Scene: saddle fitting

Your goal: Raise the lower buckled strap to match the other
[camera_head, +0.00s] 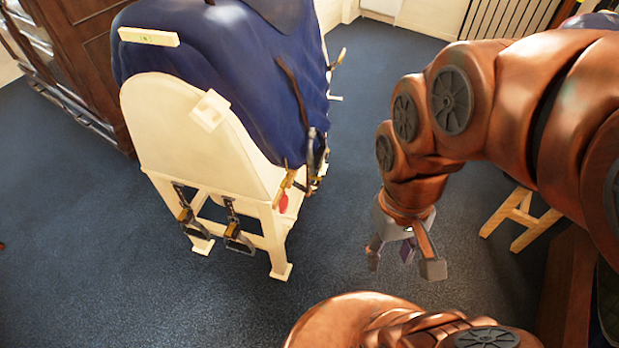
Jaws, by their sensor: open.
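Two dark straps with brass-coloured buckles hang side by side at the near end of a cream saddle stand (190,130). The left strap's buckle (186,215) hangs a little higher in the picture than the right strap's buckle (236,236). I cannot tell from this angle how far their real heights differ. Each strap ends in a dark metal piece at the bottom. My gripper (405,262) is open and empty, pointing down over the floor to the right of the stand, apart from both straps.
A blue cover (225,65) lies over the stand, with more straps and fittings on its right side. A red round item (283,203) hangs near the stand's right leg. A wooden trestle (520,218) stands at right. Carpet (90,245) in front is clear.

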